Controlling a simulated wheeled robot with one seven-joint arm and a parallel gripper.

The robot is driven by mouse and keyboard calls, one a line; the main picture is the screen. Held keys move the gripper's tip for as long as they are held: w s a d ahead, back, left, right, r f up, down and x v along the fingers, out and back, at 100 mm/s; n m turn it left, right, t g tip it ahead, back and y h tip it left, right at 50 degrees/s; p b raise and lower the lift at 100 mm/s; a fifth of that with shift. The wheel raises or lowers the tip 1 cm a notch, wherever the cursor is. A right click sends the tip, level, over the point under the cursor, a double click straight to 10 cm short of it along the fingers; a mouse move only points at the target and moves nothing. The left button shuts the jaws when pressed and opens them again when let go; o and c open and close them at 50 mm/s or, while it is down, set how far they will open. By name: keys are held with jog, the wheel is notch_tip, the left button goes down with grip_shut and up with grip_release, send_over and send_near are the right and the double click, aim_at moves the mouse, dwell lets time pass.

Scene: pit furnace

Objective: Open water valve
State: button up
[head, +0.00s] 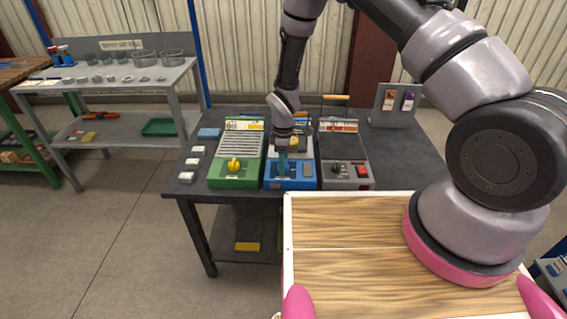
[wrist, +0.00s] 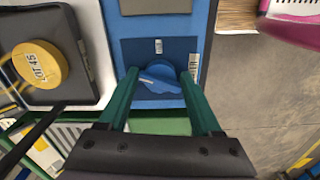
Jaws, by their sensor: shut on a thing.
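The blue valve knob (wrist: 158,77) sits on a blue panel (wrist: 184,50) in the wrist view. My gripper (wrist: 160,80) has its two teal fingers on either side of the knob, shut on it. In the head view my gripper (head: 283,165) reaches down to the front of the middle, blue unit (head: 302,183) on the dark table. The knob is mostly hidden by the fingers there. The knob's turn angle is hard to read.
Left of the blue unit stands a green unit (head: 226,183) with a yellow knob (head: 234,163). Right of it is a grey unit (head: 345,184) with a black knob and a red switch (head: 363,171). A wooden-topped surface (head: 345,235) lies in front. Grey shelves stand at the left.

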jog(key=m, duration=1.3)
jog(key=shift+m, duration=0.4)
dwell(0.3)
jog(key=o, duration=1.1)
jog(key=shift+r, duration=0.1)
notch_tip(320, 180, up, 11)
jog(key=shift+f, duration=0.15)
